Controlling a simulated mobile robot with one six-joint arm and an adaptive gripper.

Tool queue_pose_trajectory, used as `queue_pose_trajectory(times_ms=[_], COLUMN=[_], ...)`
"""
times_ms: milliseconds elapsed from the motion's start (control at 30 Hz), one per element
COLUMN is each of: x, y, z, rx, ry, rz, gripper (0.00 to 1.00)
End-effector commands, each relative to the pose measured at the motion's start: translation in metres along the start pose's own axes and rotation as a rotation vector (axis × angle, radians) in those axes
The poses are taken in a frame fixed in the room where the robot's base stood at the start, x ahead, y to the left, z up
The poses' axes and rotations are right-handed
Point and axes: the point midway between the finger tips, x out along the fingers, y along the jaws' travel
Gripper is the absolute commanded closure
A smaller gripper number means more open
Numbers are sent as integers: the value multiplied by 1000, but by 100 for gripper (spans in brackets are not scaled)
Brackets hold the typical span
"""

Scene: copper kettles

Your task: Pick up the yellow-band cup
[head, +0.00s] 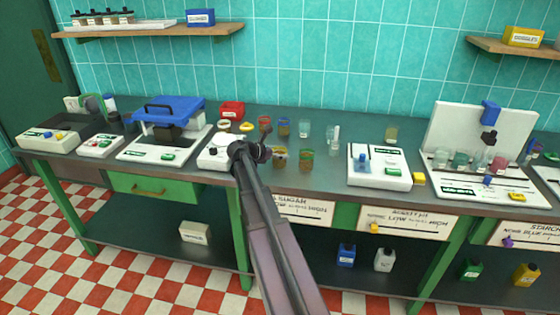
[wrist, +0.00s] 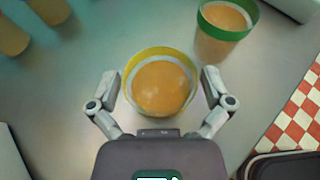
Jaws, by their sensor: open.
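The yellow-band cup (wrist: 160,86) holds an orange-brown liquid and is seen from above in the wrist view, standing upright on the grey counter. My gripper (wrist: 160,78) is open, with one finger on each side of the cup. Small gaps seem to show between the fingers and the rim; I cannot tell how the fingertips' height compares with the cup. In the head view my gripper (head: 262,151) is at the counter's front part, just left of the yellow-band cup (head: 281,159), and partly covers it.
A green-band cup (wrist: 228,20) with similar liquid stands close to the right finger. More cups stand beyond, including a red-band one (head: 265,123) and a blue-band one (head: 284,127). A white device (head: 379,166) stands to the right. The counter's front edge is near.

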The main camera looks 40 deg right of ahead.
Motion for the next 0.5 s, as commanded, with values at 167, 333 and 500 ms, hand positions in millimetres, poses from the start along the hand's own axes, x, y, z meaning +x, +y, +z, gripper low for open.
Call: queue_pose_trajectory(times_ms=[167,333,500], x=[0,0,0], y=[0,0,0], z=[0,0,0], rx=[0,0,0], ry=[0,0,0], rz=[0,0,0], gripper=[27,75,75])
